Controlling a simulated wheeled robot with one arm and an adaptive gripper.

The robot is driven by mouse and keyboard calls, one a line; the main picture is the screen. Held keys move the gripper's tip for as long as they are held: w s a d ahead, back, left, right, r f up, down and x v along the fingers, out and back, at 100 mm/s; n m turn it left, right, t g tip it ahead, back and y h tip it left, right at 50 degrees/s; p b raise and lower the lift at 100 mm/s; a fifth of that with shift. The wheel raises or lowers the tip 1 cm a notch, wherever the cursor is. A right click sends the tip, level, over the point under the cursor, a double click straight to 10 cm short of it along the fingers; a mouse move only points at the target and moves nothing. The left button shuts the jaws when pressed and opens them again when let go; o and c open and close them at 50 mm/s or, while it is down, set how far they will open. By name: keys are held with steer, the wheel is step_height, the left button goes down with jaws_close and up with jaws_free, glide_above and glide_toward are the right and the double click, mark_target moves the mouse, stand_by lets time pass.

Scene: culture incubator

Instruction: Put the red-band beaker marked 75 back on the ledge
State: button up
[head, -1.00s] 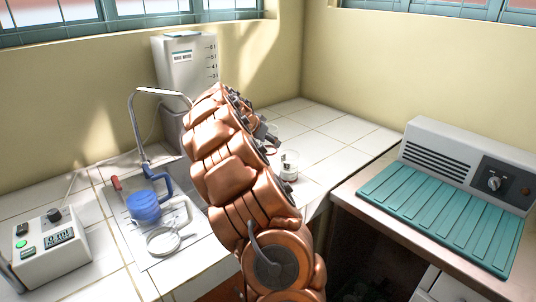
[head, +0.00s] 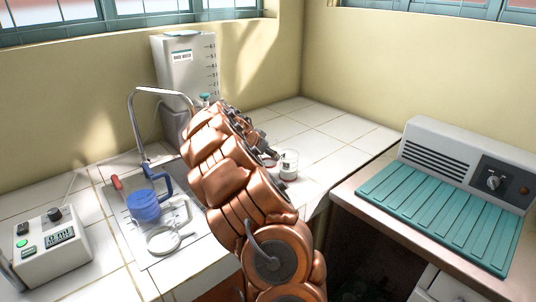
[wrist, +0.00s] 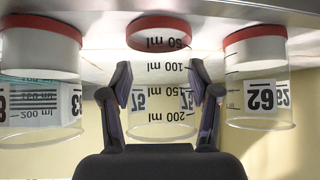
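In the wrist view, which shows things upside down, the red-band beaker marked 75 (wrist: 162,122) is clear and looks empty. My gripper (wrist: 163,85) has one finger against each side of it and looks shut on it. Its red-band end lies at the ledge surface (wrist: 105,62); I cannot tell whether it bears on it. A red-band beaker marked 62 (wrist: 260,98) stands on one side and one ending in 3 (wrist: 40,100) on the other, both with white in the base.
In the head view a clear beaker (head: 289,165) stands right of my arm on the tiled counter (head: 335,130). A blue jug (head: 143,206), a round glass dish (head: 163,240) and a control box (head: 50,250) are at left. A teal ribbed mat (head: 440,215) lies at right.

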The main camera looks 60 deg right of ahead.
steer(key=o, duration=0.4)
steer(key=shift+r, duration=0.15)
steer(key=shift+r+p, duration=0.15)
steer(key=shift+p, duration=0.2)
steer(key=s+b+v, duration=0.1)
steer(key=b+v, duration=0.1)
steer(key=v, duration=0.9)
steer(key=shift+w+a+r, duration=0.25)
steer(key=shift+w+a, duration=0.05)
steer(key=shift+w, duration=0.2)
steer(key=shift+a, duration=0.1)
